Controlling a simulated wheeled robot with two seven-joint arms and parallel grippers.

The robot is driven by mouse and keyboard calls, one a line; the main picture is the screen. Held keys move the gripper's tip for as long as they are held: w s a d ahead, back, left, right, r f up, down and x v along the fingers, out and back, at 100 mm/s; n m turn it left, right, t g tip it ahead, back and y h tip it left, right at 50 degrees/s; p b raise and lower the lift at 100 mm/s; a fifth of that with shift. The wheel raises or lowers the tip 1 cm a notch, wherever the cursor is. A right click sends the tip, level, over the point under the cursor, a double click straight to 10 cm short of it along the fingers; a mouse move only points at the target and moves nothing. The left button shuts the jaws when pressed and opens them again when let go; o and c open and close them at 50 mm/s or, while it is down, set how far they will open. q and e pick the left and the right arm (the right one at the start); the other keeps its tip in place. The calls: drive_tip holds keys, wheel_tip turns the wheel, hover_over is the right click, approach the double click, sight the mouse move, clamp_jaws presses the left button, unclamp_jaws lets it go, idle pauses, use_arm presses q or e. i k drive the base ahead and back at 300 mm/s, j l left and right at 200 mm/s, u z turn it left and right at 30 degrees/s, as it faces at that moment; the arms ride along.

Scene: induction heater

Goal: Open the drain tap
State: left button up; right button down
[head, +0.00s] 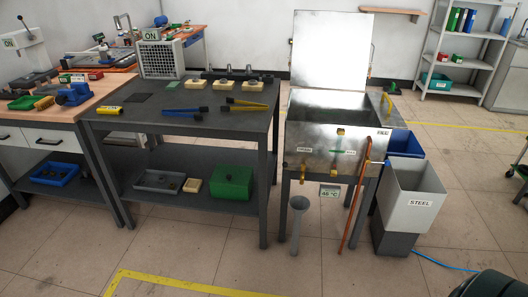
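A metal tank (320,137) with its lid (330,45) raised stands right of the grey workbench. A brass tap (303,174) sticks out low on the left of its front, above an upright grey drain pipe (296,232). A white label (304,149) is above the tap; its text is too small to read surely. A small green piece (337,152) is on the front, right of that label. Whether the tap is open or shut cannot be told. Neither of my grippers is in view.
A reddish rod (354,208) leans against the tank's front right. A grey bin marked STEEL (412,195) and a blue bin (406,143) stand to its right. The grey workbench (180,128) is to its left. The floor in front is clear.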

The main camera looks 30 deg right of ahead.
sight(302, 166)
drive_tip(key=i+l, duration=0.15)
drive_tip(key=l, duration=0.2)
drive_tip(key=i+l+u, duration=0.15)
drive_tip(key=l, duration=0.25)
drive_tip(key=i+l, duration=0.1)
drive_tip(key=l, duration=0.25)
drive_tip(key=i+l+u, duration=0.15)
drive_tip(key=l, duration=0.25)
drive_tip(key=i+l, duration=0.1)
drive_tip(key=l, duration=0.3)
drive_tip(key=u, duration=0.05)
